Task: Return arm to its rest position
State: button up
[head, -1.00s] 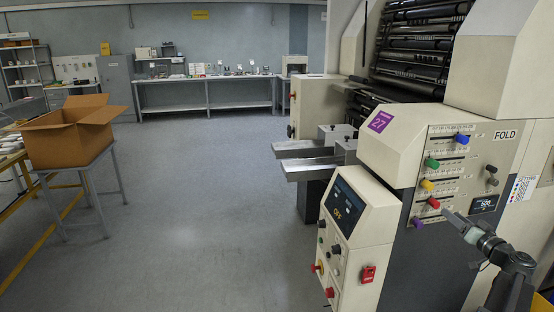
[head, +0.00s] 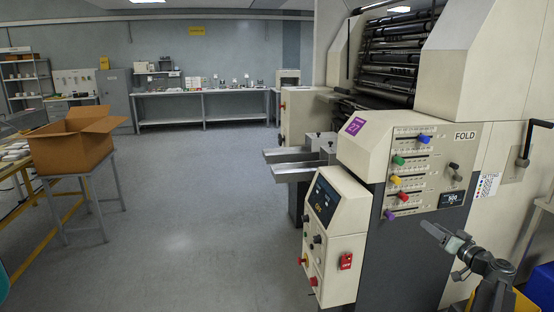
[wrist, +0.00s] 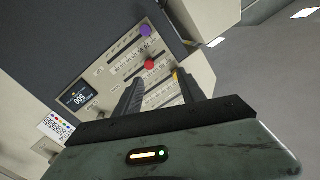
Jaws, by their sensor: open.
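My gripper (head: 428,230) is at the lower right of the head view, in front of the dark lower body of the machine and below the coloured slider knobs. In the wrist view my gripper (wrist: 158,92) shows two dark fingers spread apart with nothing between them. Beyond the fingers is the slider panel (head: 415,165) of the machine, with a red knob (wrist: 149,64) and a purple knob (wrist: 146,31). The gripper looks clear of the panel. My arm is partly cut off by the lower edge of the head view.
An open cardboard box (head: 70,150) stands on a small table at left. A blue bin (head: 540,288) is at the lower right. The floor (head: 190,230) between is clear.

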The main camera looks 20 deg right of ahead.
jog(key=w+a+f+n+g+y, duration=0.1)
jog(key=w+a+f+g+y, duration=0.3)
jog(key=a, duration=0.8)
jog(key=w+a+f+n+g, duration=0.25)
jog(key=a+f, duration=0.35)
jog(key=a, duration=0.6)
jog(key=w+a+f+n+g+y, duration=0.15)
jog(key=a+f+g, duration=0.3)
jog(key=a, duration=0.85)
jog(key=s+a+f+g+h, duration=0.25)
jog(key=s+a+f, duration=0.2)
jog(key=a, duration=0.55)
jog(key=s+a+f+g+h, duration=0.2)
jog(key=s+a+f+g, duration=0.3)
jog(key=a, duration=0.5)
notch_tip(320, 180, up, 17)
jog(key=s+p, duration=0.1)
jog(key=p, duration=1.5)
jog(key=shift+d+r+t+h+p, duration=0.15)
jog(key=shift+d+t+h+p, duration=0.05)
jog(key=shift+t+h+p, duration=0.2)
jog(key=shift+s, duration=0.1)
jog(key=shift+d, duration=0.1)
